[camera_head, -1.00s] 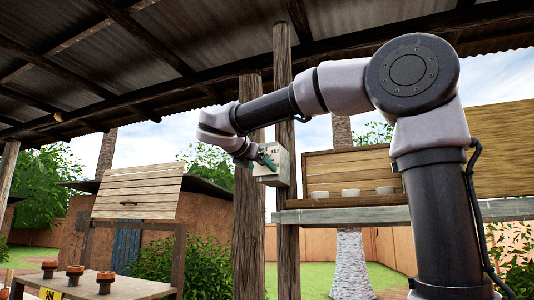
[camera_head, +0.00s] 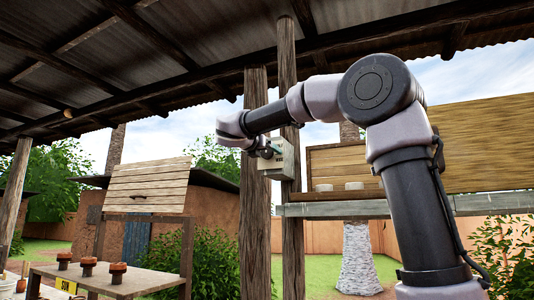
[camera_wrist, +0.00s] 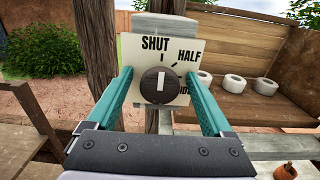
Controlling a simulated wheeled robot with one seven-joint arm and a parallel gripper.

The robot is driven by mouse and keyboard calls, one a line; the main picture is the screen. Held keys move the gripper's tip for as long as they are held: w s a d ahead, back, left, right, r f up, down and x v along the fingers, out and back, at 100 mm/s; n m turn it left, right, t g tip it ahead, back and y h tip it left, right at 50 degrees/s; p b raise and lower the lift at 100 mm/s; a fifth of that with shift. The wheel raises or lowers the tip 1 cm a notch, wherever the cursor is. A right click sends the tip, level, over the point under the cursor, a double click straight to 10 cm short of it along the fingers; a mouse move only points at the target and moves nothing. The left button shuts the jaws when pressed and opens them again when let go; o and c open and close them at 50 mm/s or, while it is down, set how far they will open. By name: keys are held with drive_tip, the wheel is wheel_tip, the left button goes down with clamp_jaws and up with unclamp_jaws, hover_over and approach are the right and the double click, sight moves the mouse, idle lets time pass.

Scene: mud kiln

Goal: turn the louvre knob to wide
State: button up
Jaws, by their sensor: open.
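The louvre knob (camera_wrist: 153,94) is a dark round dial with a white bar on a pale plate (camera_wrist: 131,48). The bar stands upright, in line with the mark under SHUT. In the head view my gripper (camera_head: 267,150) is at the face of the grey control box (camera_head: 285,160), and the knob is hidden.
The box is on a wooden post (camera_head: 292,220), with a thicker post (camera_head: 254,200) just left. A table (camera_head: 130,284) with several brown knobs stands at lower left.

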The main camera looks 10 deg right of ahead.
drive_tip(key=shift+w+d, duration=0.15)
drive_tip(key=c, duration=1.3)
